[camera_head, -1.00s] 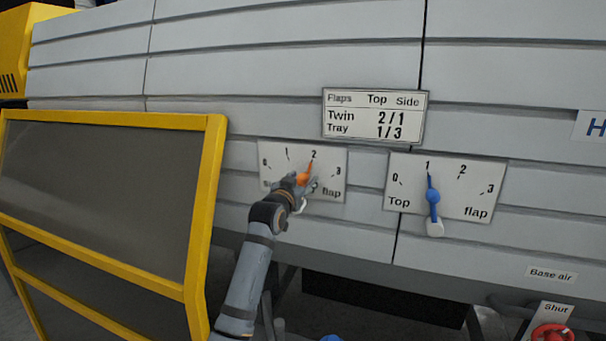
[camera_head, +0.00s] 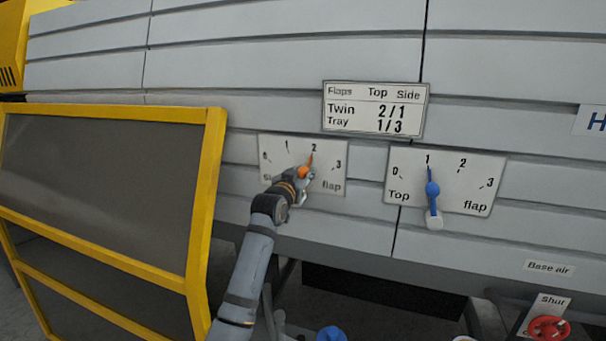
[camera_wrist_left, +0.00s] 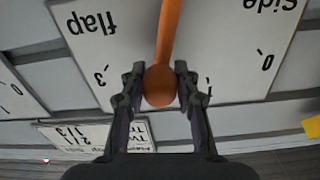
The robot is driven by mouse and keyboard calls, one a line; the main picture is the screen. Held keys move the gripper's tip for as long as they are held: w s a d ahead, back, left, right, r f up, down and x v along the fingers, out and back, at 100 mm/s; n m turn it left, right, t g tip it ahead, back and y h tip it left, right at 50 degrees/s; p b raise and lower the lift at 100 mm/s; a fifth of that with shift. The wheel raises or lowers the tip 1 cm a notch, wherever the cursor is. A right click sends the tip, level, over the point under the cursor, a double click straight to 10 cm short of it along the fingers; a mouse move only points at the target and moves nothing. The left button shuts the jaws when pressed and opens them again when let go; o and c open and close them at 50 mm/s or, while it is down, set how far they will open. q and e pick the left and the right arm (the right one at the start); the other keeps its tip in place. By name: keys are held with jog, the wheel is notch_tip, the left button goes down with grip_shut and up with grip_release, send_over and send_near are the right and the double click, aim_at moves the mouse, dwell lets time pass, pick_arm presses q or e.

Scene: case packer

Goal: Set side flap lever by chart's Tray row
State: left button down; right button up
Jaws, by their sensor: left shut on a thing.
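The side flap plate (camera_head: 330,168) carries marks 0 to 3 and an orange lever (camera_head: 309,160), whose tip points at about 2. My left gripper (camera_head: 302,173) is at the lever and covers part of the plate's lettering. In the left wrist view, the fingers (camera_wrist_left: 160,84) are shut on the lever's round orange part (camera_wrist_left: 160,88), one on each side; the plate shows upside down there. The chart (camera_head: 375,109) reads Twin 2/1 and Tray 1/3, under Top and Side. My right gripper is not in view.
The top flap plate (camera_head: 469,185) stands to the right, its blue lever (camera_head: 432,189) pointing at 1. A yellow-framed dark panel (camera_head: 215,150) stands close on the left. A red knob (camera_head: 549,329) marked Shut is at the lower right.

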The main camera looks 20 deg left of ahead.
pick_arm(q)
jog(key=shift+d, duration=0.1)
jog(key=shift+d+f+m+b, duration=0.25)
jog(key=shift+d+f+m, duration=0.15)
jog(key=shift+d+m, duration=0.45)
jog(key=shift+d+f+m+b, duration=0.2)
jog(key=shift+d+f+m, duration=0.3)
jog(key=shift+m, duration=0.55)
jog(key=shift+s+d+f+m+b, duration=0.1)
jog(key=shift+d+f+m+b, duration=0.15)
jog(key=shift+d+m, duration=0.3)
jog(key=shift+d+f+m+b, duration=0.1)
jog(key=shift+d+f+m, duration=0.25)
jog(key=shift+m, duration=0.3)
jog(key=c, duration=1)
grip_release()
jog(key=shift+d, duration=0.1)
jog(key=shift+r, duration=0.1)
jog(key=s, duration=1.2)
jog(key=shift+a, duration=0.25)
